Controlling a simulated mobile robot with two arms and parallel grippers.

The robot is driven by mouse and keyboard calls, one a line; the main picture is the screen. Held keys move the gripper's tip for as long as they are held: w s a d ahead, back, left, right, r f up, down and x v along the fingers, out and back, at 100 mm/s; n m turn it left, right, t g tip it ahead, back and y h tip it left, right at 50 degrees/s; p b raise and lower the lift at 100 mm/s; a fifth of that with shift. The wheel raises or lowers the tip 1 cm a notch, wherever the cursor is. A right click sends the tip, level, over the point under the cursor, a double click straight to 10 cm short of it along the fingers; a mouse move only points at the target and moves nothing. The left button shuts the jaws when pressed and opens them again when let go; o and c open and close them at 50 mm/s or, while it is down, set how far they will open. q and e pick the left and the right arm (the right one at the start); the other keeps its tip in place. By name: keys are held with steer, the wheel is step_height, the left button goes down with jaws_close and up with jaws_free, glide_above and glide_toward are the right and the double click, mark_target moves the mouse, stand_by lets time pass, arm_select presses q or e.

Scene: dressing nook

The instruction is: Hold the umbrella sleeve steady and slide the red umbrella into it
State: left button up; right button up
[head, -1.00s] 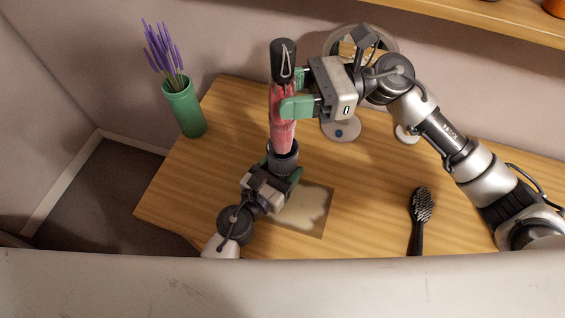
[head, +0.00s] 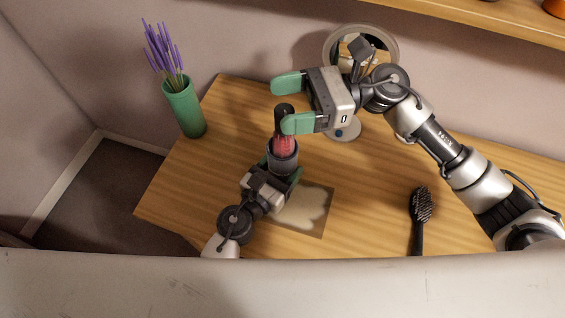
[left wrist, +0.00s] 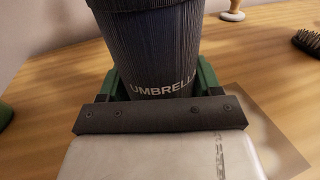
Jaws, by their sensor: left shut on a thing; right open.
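The red umbrella (head: 284,146) stands in the dark umbrella sleeve (head: 282,161), with its black handle and a short red part showing above the sleeve's rim. My left gripper (head: 279,178) is shut on the sleeve and holds it upright above the table. In the left wrist view the ribbed grey sleeve (left wrist: 158,50), lettered "UMBRELLA", sits between the green fingers. My right gripper (head: 292,104) is open around and above the handle. One finger overlaps the handle in the head view; I cannot tell if it touches. The umbrella's lower part is hidden inside the sleeve.
A green vase (head: 184,108) with purple flowers stands at the table's left back. A round mirror (head: 392,52) stands behind my right gripper. A black brush (head: 420,208) lies at the right. A pale mat (head: 318,214) lies near the front. The wooden table (head: 365,185) is clear between them.

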steer(key=v, duration=1.2)
arm_select(q)
steer(key=o, duration=1)
steer(key=v, duration=1.2)
steer(key=shift+r, duration=0.15)
